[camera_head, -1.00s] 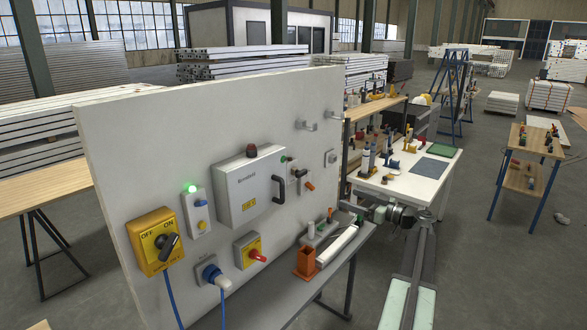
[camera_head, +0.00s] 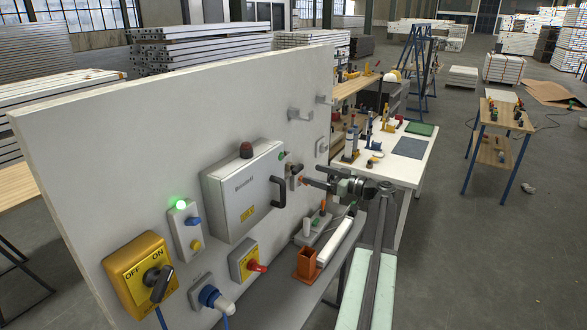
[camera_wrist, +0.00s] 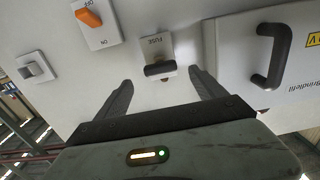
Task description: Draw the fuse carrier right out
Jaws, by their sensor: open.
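The fuse carrier is a black bar-shaped handle on a pale plate marked FUSE, fixed to the upright white panel. In the wrist view the handle (camera_wrist: 160,70) is seated against its plate, ahead of my gripper (camera_wrist: 162,88) and roughly midway between its fingers. The fingers are wide apart and empty, one on each side, and do not appear to touch it. In the head view the handle (camera_head: 297,168) is small, just right of the grey cabinet, with my gripper (camera_head: 305,183) close by.
An orange OFF/ON switch (camera_wrist: 88,17) is beside the fuse plate. The grey cabinet (camera_head: 243,190) with its black handle (camera_head: 278,191) is close on the other side. Below are an orange holder (camera_head: 307,265) and a white bar (camera_head: 335,242) on the shelf.

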